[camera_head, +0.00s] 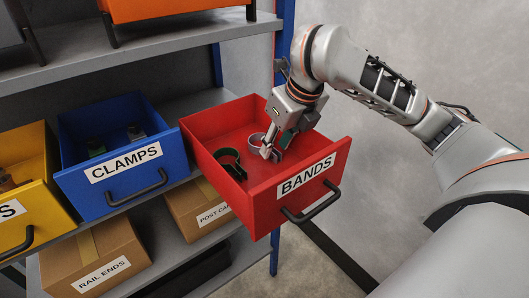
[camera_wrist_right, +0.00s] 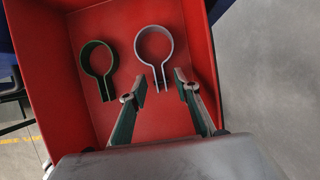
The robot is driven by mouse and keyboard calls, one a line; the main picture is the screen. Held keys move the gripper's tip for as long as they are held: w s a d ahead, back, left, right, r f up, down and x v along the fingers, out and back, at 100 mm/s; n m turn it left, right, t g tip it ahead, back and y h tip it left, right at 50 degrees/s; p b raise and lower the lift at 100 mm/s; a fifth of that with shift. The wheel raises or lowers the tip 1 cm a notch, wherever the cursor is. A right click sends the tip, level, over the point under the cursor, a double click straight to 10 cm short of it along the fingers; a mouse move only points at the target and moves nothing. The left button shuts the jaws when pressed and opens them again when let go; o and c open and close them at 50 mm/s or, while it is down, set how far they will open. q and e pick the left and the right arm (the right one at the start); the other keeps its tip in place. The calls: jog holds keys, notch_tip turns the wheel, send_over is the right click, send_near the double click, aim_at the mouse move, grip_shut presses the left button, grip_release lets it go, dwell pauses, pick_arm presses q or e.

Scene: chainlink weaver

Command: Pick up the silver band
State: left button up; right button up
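The silver band (camera_wrist_right: 154,46) lies in the red drawer labelled BANDS (camera_head: 303,181), its ring toward the far side and its two tabs pointing toward my gripper in the right wrist view. In the head view the band (camera_head: 256,143) is partly hidden by my right gripper (camera_head: 271,147). My right gripper (camera_wrist_right: 160,83) is open, with one finger on each side of the band's tabs and apart from them. A dark green band (camera_wrist_right: 97,62) lies to the left of the silver one. My left gripper is not in view.
The red drawer's walls surround the gripper. A blue bin labelled CLAMPS (camera_head: 124,164) and a yellow bin (camera_head: 35,205) stand to the left. Cardboard boxes (camera_head: 97,262) sit on the shelf below. A blue rack post (camera_head: 284,35) rises behind the drawer.

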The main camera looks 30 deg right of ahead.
aim_at(274, 150)
jog(key=shift+x, duration=0.85)
jog(key=shift+w, duration=0.1)
grip_shut()
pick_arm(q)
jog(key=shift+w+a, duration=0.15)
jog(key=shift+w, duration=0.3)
pick_arm(e)
jog(key=shift+r, duration=0.1)
